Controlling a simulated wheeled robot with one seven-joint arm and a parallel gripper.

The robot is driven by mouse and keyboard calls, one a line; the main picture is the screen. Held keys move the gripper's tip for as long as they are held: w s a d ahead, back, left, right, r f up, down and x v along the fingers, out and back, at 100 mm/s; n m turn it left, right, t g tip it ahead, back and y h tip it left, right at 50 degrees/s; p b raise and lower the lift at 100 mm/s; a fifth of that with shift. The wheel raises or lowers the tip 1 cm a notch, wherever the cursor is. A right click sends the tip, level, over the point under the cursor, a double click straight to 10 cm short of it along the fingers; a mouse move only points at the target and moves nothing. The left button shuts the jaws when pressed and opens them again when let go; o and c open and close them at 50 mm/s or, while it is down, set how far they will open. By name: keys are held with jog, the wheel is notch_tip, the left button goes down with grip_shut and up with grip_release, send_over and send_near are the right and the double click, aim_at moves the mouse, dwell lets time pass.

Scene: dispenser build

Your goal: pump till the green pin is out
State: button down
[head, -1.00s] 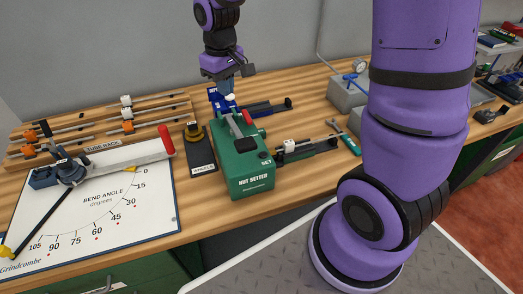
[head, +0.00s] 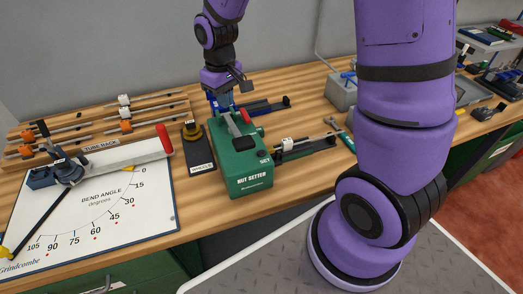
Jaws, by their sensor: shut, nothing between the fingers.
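A green box labelled "NUT SETTER" (head: 245,168) stands on the wooden bench, with a grey lever, a red knob (head: 244,114) and a black button on top. Behind it is a blue item (head: 213,101), mostly covered by my gripper. My gripper (head: 226,101) points down over this blue item, behind the nut setter, with its fingers shut and nothing held. Whether the fingertips touch the item I cannot tell. No green pin can be made out; the spot under my gripper is hidden.
A bend-angle board (head: 95,205) with a red-handled lever lies at left, before the tube rack (head: 105,143). A dark stand with a brass-coloured knob (head: 195,133) is left of the nut setter. Black-and-blue tools (head: 265,106) lie close at right.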

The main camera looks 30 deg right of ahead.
jog(key=shift+f, duration=1.4)
